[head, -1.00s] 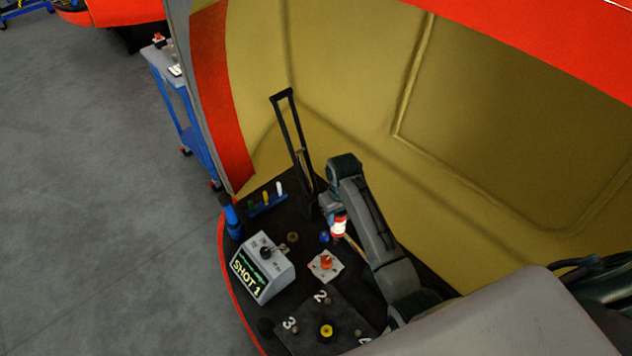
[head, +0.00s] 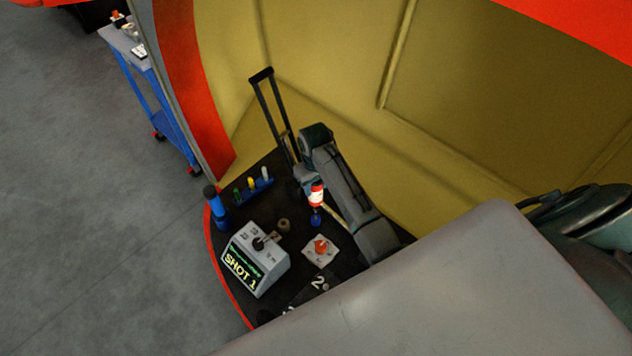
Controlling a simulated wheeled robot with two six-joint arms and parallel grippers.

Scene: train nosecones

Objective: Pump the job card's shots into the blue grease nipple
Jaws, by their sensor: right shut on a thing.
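My right gripper (head: 311,182) is shut on a small red-and-white cylinder (head: 317,198), which looks like the grease tool. It is upright just above a blue piece (head: 316,219), which looks like the blue grease nipple. Whether the two touch cannot be told. A grey box (head: 265,252) with a black lever on top has a dark screen (head: 241,271) reading "SHOT 1" below smaller green text. I cannot pick out a job card. My left gripper is not in view.
A white plate with an orange-red knob (head: 320,247) lies near the blue piece. A blue rack (head: 260,188) holds coloured sticks, with a blue cylinder (head: 216,207) beside it. A tall black hoop frame (head: 270,105) stands behind. A yellow wall (head: 330,60) closes the back.

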